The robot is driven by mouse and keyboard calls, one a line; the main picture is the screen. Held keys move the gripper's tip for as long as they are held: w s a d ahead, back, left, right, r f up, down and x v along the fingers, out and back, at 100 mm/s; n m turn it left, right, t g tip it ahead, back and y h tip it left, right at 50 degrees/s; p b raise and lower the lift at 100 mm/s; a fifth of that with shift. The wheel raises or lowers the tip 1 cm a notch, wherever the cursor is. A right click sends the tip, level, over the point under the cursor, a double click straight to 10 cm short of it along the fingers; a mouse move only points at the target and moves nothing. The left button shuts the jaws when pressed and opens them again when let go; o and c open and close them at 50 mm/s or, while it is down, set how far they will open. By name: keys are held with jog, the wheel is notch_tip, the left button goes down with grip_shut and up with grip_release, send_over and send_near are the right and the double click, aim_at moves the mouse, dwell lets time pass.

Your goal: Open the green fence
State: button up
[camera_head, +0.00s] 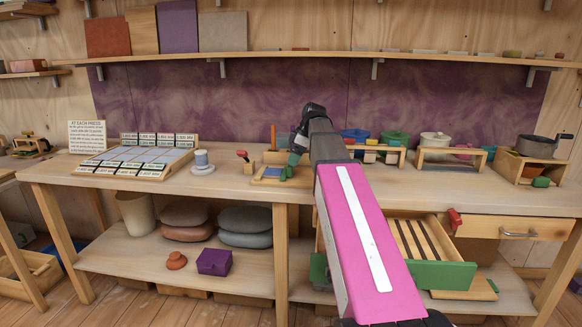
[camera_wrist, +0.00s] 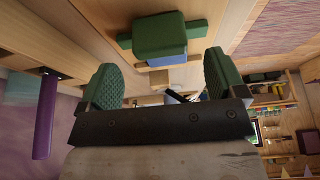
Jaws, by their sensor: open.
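I cannot tell for certain which thing is the green fence. One green panel (camera_head: 440,275) fronts a slatted wooden tray below the bench at the right, and the tray is pulled out. A green block (camera_wrist: 158,35) with a blue part under it lies beyond my gripper in the wrist view. My gripper (camera_head: 289,168) is over the bench top, beside a small wooden stand with a blue face (camera_head: 271,172). My gripper (camera_wrist: 162,80) is open, with its green pads wide apart and nothing between them. The arm hides part of the bench behind it.
A sloped board of tiles (camera_head: 135,157) and a spool (camera_head: 202,162) stand left on the bench (camera_head: 235,185). Pots in wooden holders (camera_head: 440,150) stand at the right. A closed drawer (camera_head: 510,227) is under the bench. A purple rod (camera_wrist: 45,115) shows left in the wrist view.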

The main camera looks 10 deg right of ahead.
jog(key=shift+x, duration=2.3)
jog(key=c, duration=1.3)
jog(key=s+d, duration=0.1)
jog(key=d, duration=0.2)
jog(key=s+d, duration=0.1)
jog(key=d, duration=0.2)
jog(key=s+d, duration=0.1)
jog(key=d, duration=0.2)
jog(key=shift+d, duration=0.3)
jog(key=o, duration=1.3)
